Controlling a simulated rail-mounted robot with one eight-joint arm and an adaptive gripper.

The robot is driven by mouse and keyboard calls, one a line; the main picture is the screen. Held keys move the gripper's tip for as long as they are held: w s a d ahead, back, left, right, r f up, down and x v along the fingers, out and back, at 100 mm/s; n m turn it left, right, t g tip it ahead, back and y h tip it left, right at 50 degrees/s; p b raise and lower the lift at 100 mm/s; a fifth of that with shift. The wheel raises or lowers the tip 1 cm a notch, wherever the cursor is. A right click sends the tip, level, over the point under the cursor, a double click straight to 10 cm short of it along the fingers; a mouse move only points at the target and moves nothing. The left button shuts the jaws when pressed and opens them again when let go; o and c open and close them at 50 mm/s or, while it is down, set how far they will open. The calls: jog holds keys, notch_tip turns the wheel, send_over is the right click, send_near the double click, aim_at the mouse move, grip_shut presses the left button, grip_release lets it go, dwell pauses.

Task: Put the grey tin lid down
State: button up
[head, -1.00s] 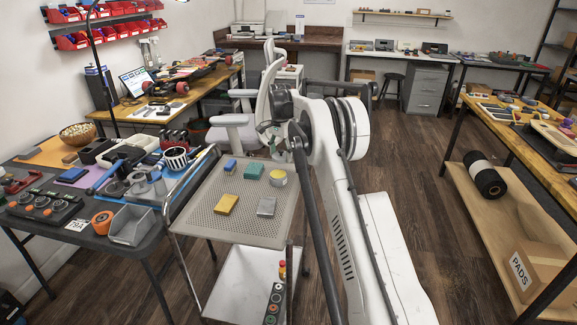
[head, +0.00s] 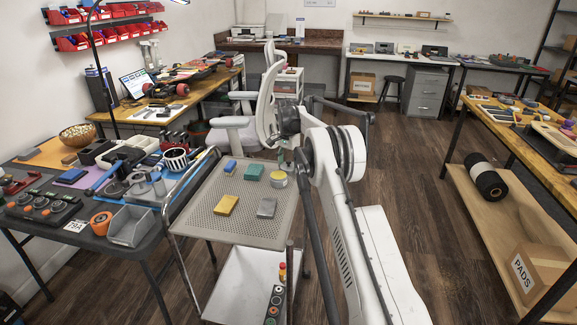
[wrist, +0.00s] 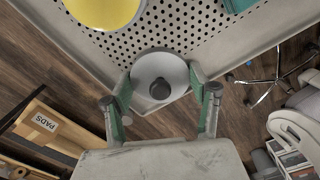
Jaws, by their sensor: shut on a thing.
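The grey tin lid (wrist: 150,66) is a round disc with a dark knob, held between the green-padded fingers of my gripper (wrist: 160,80) in the wrist view. In that view the lid overlaps the edge of the perforated cart top (wrist: 205,35). I cannot tell its height above it. In the head view my gripper (head: 286,157) is near the cart's far right corner, and the lid cannot be made out there.
A white chair (head: 236,126) stands behind the cart. A cluttered dark table (head: 67,231) is at left.

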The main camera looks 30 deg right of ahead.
aim_at(288, 161)
jog(key=shift+f, duration=0.15)
jog(key=o, duration=0.9)
jog(key=shift+o, duration=0.2)
